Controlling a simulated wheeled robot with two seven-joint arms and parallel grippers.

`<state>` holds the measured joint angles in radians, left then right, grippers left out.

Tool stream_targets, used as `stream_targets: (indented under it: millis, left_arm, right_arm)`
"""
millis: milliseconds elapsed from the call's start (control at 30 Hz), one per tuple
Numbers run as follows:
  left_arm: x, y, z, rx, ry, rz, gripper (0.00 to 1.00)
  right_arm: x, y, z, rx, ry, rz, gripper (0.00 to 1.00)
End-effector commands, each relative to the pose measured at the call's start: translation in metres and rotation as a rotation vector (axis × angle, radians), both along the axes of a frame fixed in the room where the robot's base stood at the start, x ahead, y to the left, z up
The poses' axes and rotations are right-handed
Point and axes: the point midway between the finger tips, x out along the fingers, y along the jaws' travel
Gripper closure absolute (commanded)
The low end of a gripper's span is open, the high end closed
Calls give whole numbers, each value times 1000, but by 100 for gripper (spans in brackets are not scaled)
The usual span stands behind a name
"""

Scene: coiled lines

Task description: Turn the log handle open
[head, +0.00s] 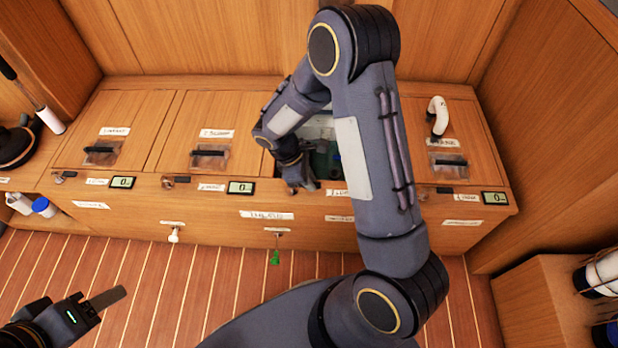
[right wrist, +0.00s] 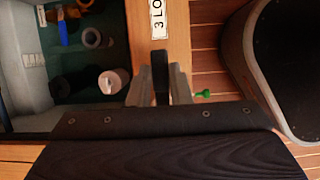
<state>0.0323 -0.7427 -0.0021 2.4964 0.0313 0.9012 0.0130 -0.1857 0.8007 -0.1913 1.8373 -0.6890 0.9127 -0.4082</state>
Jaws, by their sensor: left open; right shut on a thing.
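My right gripper (head: 302,184) is at the front edge of the third locker, in the middle of the bench. In the right wrist view its fingers (right wrist: 158,88) are shut on a black upright piece, which looks like the log handle (right wrist: 160,68). It sits at the wooden front edge, beside a label (right wrist: 157,18) reading "3 LO", cut off. In the head view the gripper hides this handle. The third locker is open on top, with a teal inside (head: 322,150). My left gripper (head: 90,310) is open and empty at the lower left, over the floor.
Closed lockers with black pulls (head: 208,153) flank the open one. Several spools (right wrist: 112,82) lie inside the open locker. A green-ended pull (head: 275,257) hangs below the front. The striped floor (head: 200,280) is clear before the bench.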

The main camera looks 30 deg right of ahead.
Motion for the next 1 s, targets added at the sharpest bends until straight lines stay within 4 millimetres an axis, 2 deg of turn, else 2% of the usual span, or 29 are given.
stream_targets:
  millis: [467, 667, 1000]
  left_arm:
    - [0, 0, 3, 0, 0, 0, 48]
    - [0, 0, 9, 0, 0, 0, 48]
    - [0, 0, 23, 0, 0, 0, 48]
  right_arm:
    - [-1, 1, 1, 0, 1, -43, 100]
    - [-5, 4, 2, 0, 1, -154, 100]
    - [-14, 14, 2, -1, 1, -464, 100]
